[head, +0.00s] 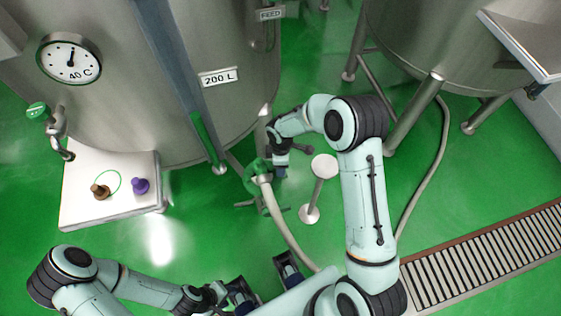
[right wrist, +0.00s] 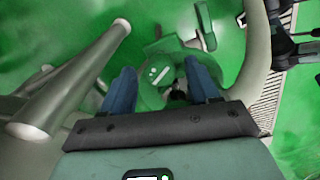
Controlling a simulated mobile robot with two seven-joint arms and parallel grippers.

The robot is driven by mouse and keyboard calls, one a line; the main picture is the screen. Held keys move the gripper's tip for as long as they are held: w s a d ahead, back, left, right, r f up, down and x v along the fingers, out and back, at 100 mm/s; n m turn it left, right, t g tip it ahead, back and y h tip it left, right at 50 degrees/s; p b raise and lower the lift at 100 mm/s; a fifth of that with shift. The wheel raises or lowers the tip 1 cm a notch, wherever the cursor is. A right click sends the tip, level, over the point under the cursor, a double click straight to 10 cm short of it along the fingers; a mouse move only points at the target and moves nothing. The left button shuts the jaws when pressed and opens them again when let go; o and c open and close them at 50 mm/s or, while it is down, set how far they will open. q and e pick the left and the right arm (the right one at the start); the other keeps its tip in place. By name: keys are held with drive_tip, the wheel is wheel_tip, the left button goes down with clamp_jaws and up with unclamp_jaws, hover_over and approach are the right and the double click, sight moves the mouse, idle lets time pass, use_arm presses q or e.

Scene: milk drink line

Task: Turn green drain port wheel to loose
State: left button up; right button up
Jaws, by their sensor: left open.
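The green drain port wheel (head: 256,176) is low by the foot of the steel 200 L tank, where a pale hose (head: 283,228) meets it. My right gripper (head: 280,166) reaches down right beside it. In the right wrist view, the wheel (right wrist: 160,72) with pale marks on its face lies between the two blue fingers of my right gripper (right wrist: 161,82). The fingers stand apart; I cannot tell whether they press on the wheel. My left gripper (head: 265,282) is open and empty at the lower middle, away from the wheel.
The 200 L tank (head: 190,120) stands left of the wheel, with a white platform (head: 80,208) below its dial. A small round-topped post (head: 318,180) stands close right of my right gripper. A second tank (head: 440,50) and floor grate (head: 480,262) lie right.

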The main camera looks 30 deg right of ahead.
drive_tip(key=shift+r, duration=0.1)
wheel_tip(320, 180, up, 13)
drive_tip(key=p, duration=0.1)
idle(0.3)
idle(0.4)
